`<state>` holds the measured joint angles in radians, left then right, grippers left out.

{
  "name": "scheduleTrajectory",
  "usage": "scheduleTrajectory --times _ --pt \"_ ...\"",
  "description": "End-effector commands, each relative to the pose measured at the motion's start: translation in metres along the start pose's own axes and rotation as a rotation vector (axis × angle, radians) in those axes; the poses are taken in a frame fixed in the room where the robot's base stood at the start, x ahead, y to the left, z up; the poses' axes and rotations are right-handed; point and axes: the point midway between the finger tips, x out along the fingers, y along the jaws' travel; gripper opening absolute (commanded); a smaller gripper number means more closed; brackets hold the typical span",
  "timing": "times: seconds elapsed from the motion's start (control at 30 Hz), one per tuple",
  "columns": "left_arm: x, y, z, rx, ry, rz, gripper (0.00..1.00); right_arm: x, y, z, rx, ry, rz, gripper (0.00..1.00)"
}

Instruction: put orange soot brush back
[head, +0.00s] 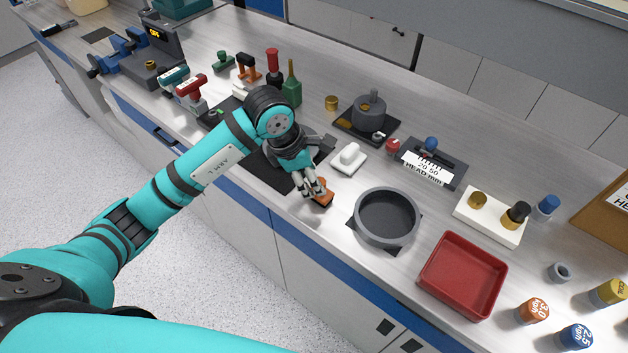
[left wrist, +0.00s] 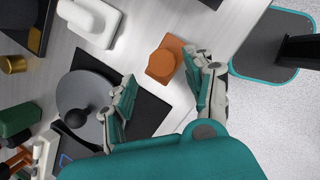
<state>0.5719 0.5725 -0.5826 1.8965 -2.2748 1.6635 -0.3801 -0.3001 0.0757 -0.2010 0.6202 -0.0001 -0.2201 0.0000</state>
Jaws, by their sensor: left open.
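An orange block-like piece, apparently the soot brush (head: 323,198), lies on the bench close to its front edge. In the left wrist view it shows as an orange body with a faceted top (left wrist: 164,61), on bare bench beside a black mat. My left gripper (head: 314,190) reaches down over it and partly hides it in the head view. In the left wrist view the fingers of my left gripper (left wrist: 168,84) are spread, with the orange piece ahead of the gap, nearer the right finger. I cannot tell whether they touch. My right gripper is not in view.
A black mat (head: 265,170) lies under my left arm. A white block (head: 348,159), a grey round pan (head: 386,243) and a red tray (head: 436,279) stand nearby. Another orange-handled piece (head: 246,64) stands at the back beside a red-handled tool (head: 273,62) and green bottle (head: 292,88).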

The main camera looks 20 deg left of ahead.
Motion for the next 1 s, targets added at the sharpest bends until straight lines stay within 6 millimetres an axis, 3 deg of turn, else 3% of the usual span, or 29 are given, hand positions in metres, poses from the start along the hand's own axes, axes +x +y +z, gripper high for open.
scheduleTrajectory --times 0.2,0.43,0.6,1.0 --pt "-0.049 0.002 0.000 0.001 -0.003 0.008 0.54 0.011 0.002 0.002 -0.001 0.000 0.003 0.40" --pt "-0.085 0.001 0.000 0.000 -0.002 0.005 0.54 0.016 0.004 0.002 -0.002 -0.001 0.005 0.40" --pt "-0.094 0.000 0.000 -0.001 -0.001 0.002 0.54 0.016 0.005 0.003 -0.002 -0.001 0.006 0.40" --pt "-0.094 0.000 0.000 -0.001 -0.001 0.002 0.54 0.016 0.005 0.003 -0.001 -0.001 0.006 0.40"
